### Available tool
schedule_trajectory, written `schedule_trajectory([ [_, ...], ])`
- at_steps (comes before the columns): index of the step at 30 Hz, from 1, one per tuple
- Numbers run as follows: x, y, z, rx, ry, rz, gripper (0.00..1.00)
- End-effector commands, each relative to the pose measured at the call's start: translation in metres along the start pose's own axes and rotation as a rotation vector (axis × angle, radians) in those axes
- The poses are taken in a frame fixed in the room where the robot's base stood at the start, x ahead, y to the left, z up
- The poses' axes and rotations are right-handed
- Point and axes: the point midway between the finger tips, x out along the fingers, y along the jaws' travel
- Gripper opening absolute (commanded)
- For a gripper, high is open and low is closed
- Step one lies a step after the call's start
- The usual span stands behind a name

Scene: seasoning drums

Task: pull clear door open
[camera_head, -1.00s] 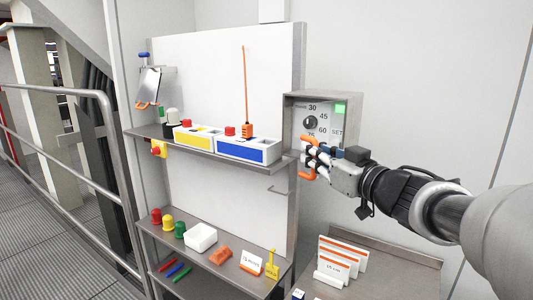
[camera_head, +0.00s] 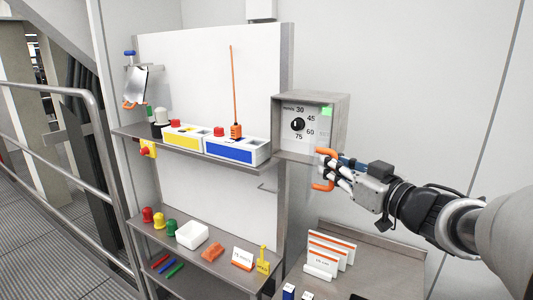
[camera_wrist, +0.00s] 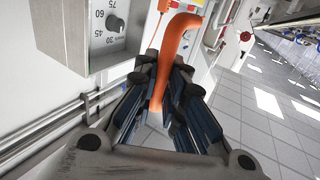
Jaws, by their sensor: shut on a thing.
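A grey box (camera_head: 342,122) on the wall holds a dial (camera_head: 297,124) with numbers and a green patch. An orange C-shaped handle (camera_head: 322,184) stands out in front of the box's lower right side. My gripper (camera_head: 335,172) is shut on this handle. In the wrist view the handle (camera_wrist: 175,40) runs between the blue-padded fingers of my gripper (camera_wrist: 162,88), and the box (camera_wrist: 75,35) is at upper left, apart from the fingers.
A shelf (camera_head: 190,150) left of the box carries yellow and blue bins and an orange rod tool. A lower shelf (camera_head: 215,262) holds coloured knobs and a white tray. A bench (camera_head: 385,275) with cards stands below my arm. A railing (camera_head: 95,150) is at left.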

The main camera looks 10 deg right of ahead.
Motion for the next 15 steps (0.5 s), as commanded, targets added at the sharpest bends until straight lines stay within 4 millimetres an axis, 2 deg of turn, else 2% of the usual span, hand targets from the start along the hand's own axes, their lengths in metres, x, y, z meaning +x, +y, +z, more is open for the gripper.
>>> schedule_trajectory([
  [7,-0.0002,0.0004,-0.0023,0.004,0.008,0.001,0.00],
  [8,-0.0002,0.0004,-0.0024,0.004,0.008,0.001,0.12],
  [15,0.0000,-0.0002,-0.0024,0.001,0.007,-0.001,0.28],
])
